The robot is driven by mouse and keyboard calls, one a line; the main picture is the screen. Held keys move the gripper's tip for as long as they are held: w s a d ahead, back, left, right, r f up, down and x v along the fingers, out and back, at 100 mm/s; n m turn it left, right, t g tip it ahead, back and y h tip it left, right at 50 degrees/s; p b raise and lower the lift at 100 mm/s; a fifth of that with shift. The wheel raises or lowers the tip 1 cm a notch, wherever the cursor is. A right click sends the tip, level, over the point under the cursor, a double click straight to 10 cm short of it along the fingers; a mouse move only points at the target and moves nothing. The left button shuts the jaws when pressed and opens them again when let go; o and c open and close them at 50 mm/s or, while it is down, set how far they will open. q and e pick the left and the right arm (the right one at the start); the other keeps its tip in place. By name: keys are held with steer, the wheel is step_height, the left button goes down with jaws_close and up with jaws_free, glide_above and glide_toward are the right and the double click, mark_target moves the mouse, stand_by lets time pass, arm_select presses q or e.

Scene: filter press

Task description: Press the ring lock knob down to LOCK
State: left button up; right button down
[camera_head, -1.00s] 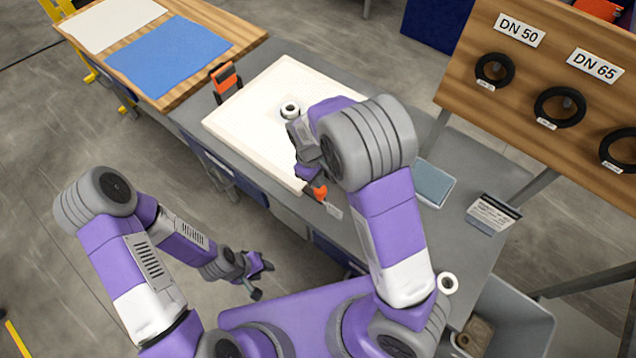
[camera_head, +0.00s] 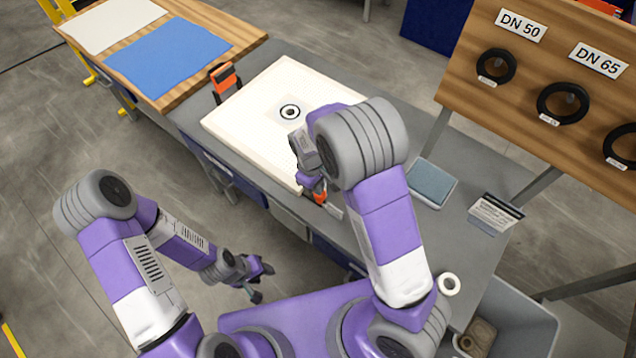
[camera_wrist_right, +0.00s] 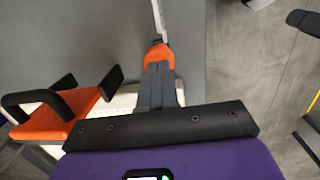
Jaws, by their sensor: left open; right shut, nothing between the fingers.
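My right gripper (camera_head: 312,182) is shut at the near edge of the cream press plate (camera_head: 240,133). An orange part (camera_head: 319,197), likely the ring lock knob, shows just below its fingertips, partly hidden by the gripper. In the right wrist view, the dark fingers (camera_wrist_right: 158,88) are together, and an orange piece (camera_wrist_right: 157,55) shows at their far end. I cannot tell whether they touch it. A small pale label (camera_head: 333,212) is beside the orange part in the head view. My left gripper (camera_head: 260,280) is open and empty, low over the floor.
A ring (camera_head: 290,112) lies on the plate. An orange clamp (camera_head: 225,80) stands at the plate's left side. An orange part with a black handle (camera_wrist_right: 62,112) is left of the fingers in the wrist view. A blue-grey pad (camera_head: 432,184) lies right of my arm.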

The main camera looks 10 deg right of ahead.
steer(key=shift+s+f, duration=0.15)
steer(key=shift+f, duration=0.1)
steer(key=shift+r+p, duration=0.4)
steer(key=r+p, duration=0.3)
steer(key=r, duration=0.1)
steer(key=shift+w+a, duration=0.2)
steer(key=shift+a, duration=0.05)
step_height(320, 180, up, 10)
steer(key=a, duration=0.1)
steer(key=shift+w+f+p, duration=0.2)
steer(key=shift+w+p, duration=0.1)
steer(key=shift+p, duration=0.15)
